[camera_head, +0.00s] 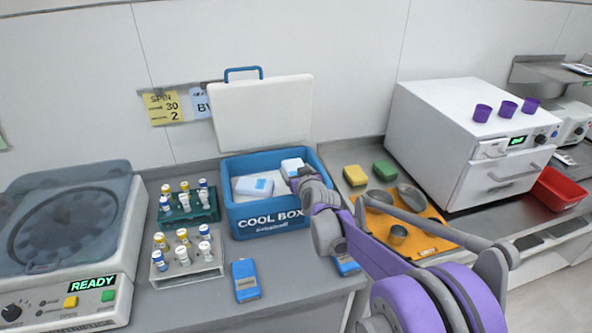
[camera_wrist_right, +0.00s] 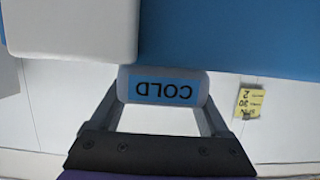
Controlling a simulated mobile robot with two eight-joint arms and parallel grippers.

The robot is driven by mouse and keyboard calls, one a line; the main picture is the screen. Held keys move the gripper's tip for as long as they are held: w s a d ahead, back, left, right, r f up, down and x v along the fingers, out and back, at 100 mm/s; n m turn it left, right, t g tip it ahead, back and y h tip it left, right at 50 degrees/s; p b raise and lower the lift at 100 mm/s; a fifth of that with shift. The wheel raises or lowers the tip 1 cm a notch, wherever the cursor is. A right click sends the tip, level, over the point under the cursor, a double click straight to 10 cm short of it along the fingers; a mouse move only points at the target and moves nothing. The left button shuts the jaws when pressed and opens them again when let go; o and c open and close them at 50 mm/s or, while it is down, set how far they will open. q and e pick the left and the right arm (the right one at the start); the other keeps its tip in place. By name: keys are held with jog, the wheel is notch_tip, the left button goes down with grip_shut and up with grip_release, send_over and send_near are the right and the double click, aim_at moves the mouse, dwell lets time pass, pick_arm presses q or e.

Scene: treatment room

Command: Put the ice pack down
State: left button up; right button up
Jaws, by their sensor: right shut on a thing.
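The ice pack (camera_head: 291,167), white with a blue label, is in my right gripper (camera_head: 303,177), at the right part of the open blue cool box (camera_head: 268,217). In the right wrist view the ice pack (camera_wrist_right: 165,87) reads COLD upside down and sits between the two fingers (camera_wrist_right: 165,112), which are shut on it. I cannot tell whether it touches the box floor. A second white pack (camera_head: 253,187) lies in the box's left part. My left gripper is not in view.
The box's white lid (camera_head: 262,115) stands open behind. Tube racks (camera_head: 187,260) and a centrifuge (camera_head: 70,230) stand to the left. A blue item (camera_head: 245,280) lies in front. An orange mat (camera_head: 425,240) with metal dishes lies right. Some bare counter (camera_head: 205,300) shows at the front.

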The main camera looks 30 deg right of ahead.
jog(key=o, duration=1.4)
jog(key=shift+r, duration=0.2)
jog(key=r+v, duration=0.1)
jog(key=v, duration=1.1)
jog(key=s+a+f+n+g+y, duration=0.1)
jog(key=s+a+f+g+y, duration=0.15)
jog(key=s+a, duration=0.3)
jog(key=s+a+f+n+g+y, duration=0.1)
jog(key=s+a+f, duration=0.3)
jog(key=a, duration=0.2)
jog(key=s+a+f+g, duration=0.1)
jog(key=s+f, duration=0.1)
jog(key=s, duration=0.3)
jog(key=s+a+f+g, duration=0.2)
jog(key=s+f, duration=0.1)
jog(key=s, duration=0.2)
jog(key=s+a+f+g+p, duration=0.1)
jog(key=s+f+g, duration=0.1)
jog(key=s, duration=0.3)
jog(key=shift+s+a+f+n, duration=0.2)
jog(key=shift+f+n, duration=0.1)
jog(key=shift+f, duration=0.45)
